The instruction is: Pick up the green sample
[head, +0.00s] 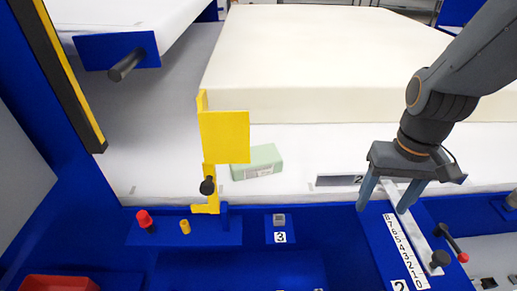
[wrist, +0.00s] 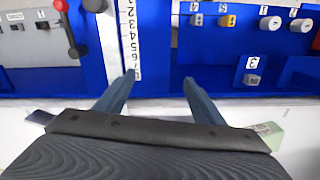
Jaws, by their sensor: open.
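The green sample (head: 264,154) is a pale green block with a small label on its front side. It lies on the white surface just right of the yellow bracket in the head view. In the wrist view the green sample (wrist: 271,131) shows only in part at the right, partly hidden by the gripper body. My gripper (head: 382,209) is open and empty, well to the right of the sample, over the front edge near the numbered scale. Its two fingers also show spread apart in the wrist view (wrist: 160,77).
A yellow bracket (head: 224,137) stands close to the sample's left. A thick cream foam block (head: 320,50) lies behind it. The blue front panel (head: 235,262) carries knobs and a numbered scale (head: 404,250). White surface between sample and gripper is mostly clear, apart from a small grey plate (head: 335,181).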

